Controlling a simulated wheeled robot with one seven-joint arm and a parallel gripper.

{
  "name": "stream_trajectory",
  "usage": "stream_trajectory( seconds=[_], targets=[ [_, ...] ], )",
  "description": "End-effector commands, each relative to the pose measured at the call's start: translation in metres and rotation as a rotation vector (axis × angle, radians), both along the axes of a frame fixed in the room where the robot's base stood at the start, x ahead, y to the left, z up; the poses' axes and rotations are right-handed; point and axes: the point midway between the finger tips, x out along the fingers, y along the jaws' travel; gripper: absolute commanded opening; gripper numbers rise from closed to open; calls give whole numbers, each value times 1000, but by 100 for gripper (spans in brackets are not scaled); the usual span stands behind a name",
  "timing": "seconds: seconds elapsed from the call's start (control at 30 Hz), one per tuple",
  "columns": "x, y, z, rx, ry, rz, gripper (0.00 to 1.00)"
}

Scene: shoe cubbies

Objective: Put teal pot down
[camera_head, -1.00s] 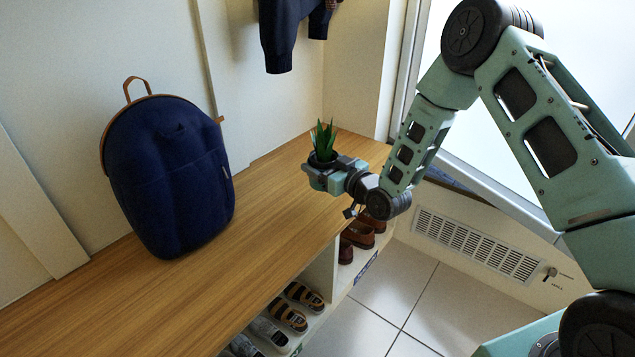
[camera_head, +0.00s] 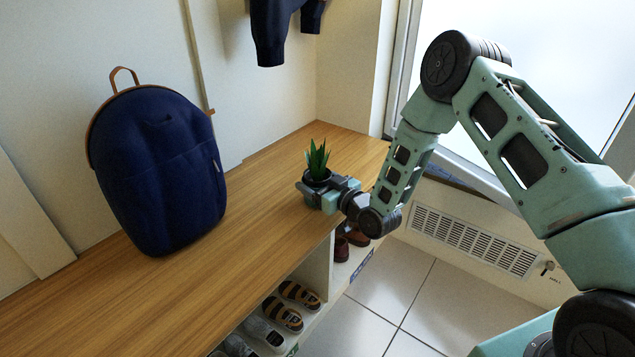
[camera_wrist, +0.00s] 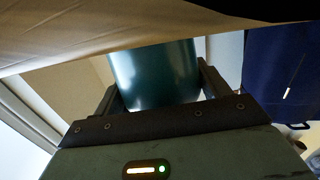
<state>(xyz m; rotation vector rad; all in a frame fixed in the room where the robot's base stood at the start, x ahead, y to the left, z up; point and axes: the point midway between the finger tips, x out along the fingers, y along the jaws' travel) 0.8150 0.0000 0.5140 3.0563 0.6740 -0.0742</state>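The teal pot (camera_head: 312,196) holds a spiky green plant (camera_head: 317,158) and is upright at the far end of the wooden bench. In the wrist view the pot (camera_wrist: 155,75) sits between the two fingers of my gripper (camera_wrist: 158,92). In the head view my gripper (camera_head: 322,190) reaches over the bench's front edge and is closed around the pot. The pot's base is low over the bench top; I cannot tell whether it touches the wood.
A navy backpack (camera_head: 160,170) stands on the wooden bench (camera_head: 255,215) to the left. Cubbies below hold sandals (camera_head: 290,305) and brown shoes (camera_head: 342,248). A dark garment (camera_head: 272,30) hangs above. Bare bench top lies between the backpack and the pot.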

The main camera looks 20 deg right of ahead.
Motion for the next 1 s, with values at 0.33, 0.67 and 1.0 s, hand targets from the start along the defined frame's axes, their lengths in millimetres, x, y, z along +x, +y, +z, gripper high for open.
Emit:
stream_trajectory(
  seconds=[0.33, 0.67, 1.0],
  targets=[
    [0, 0, 1, 0, 1, 0, 95],
    [-37, -18, 6, -1, 6, -2, 95],
    [-95, -44, 9, 0, 4, -1, 95]
  ],
)
